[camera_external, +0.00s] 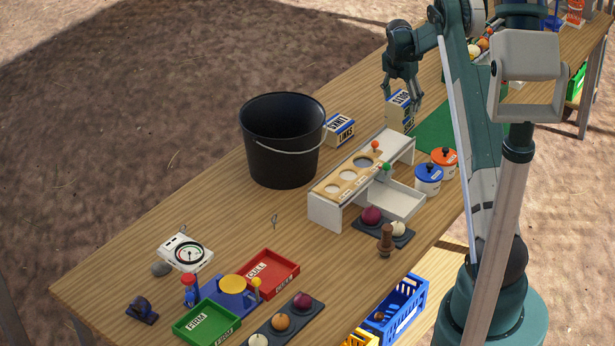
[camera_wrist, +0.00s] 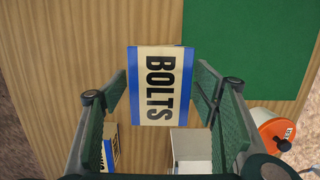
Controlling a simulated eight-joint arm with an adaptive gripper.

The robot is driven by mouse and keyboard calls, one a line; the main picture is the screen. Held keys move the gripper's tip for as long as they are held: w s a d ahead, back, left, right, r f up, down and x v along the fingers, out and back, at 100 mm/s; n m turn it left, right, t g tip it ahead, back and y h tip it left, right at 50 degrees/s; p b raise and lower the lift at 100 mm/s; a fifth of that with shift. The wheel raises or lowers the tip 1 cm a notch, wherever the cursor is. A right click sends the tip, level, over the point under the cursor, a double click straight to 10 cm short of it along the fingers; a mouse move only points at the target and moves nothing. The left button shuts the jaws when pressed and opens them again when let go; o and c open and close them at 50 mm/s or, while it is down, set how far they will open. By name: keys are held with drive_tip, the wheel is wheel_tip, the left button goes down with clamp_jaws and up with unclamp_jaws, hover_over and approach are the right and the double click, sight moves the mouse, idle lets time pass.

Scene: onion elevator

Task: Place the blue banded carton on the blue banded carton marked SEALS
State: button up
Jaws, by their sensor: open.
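A cream carton with blue bands marked BOLTS (camera_external: 398,117) stands upright on the table beyond the white stand. In the wrist view its BOLTS face (camera_wrist: 160,85) lies between my fingers. My gripper (camera_external: 403,98) is open and points down over this carton, one finger on each side, with small gaps visible in the wrist view. A second blue banded carton (camera_external: 339,129) lies beside the black bucket; its label seems to read LINKS. Part of it shows at the lower left of the wrist view (camera_wrist: 110,148). I can read no SEALS label in either view.
A black bucket (camera_external: 281,140) stands left of the white stand (camera_external: 325,210). Orange-lidded (camera_external: 444,163) and blue-lidded (camera_external: 428,180) pots stand to its right. A green mat (camera_external: 436,130) lies beside the BOLTS carton. Trays and produce fill the near end.

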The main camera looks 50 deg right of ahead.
sight(398, 100)
wheel_tip(398, 100, up, 12)
drive_tip(key=a, duration=0.1)
drive_tip(key=shift+a, duration=0.4)
idle(0.4)
drive_tip(key=shift+a+r, duration=0.1)
drive_tip(key=shift+r, duration=0.05)
idle(0.6)
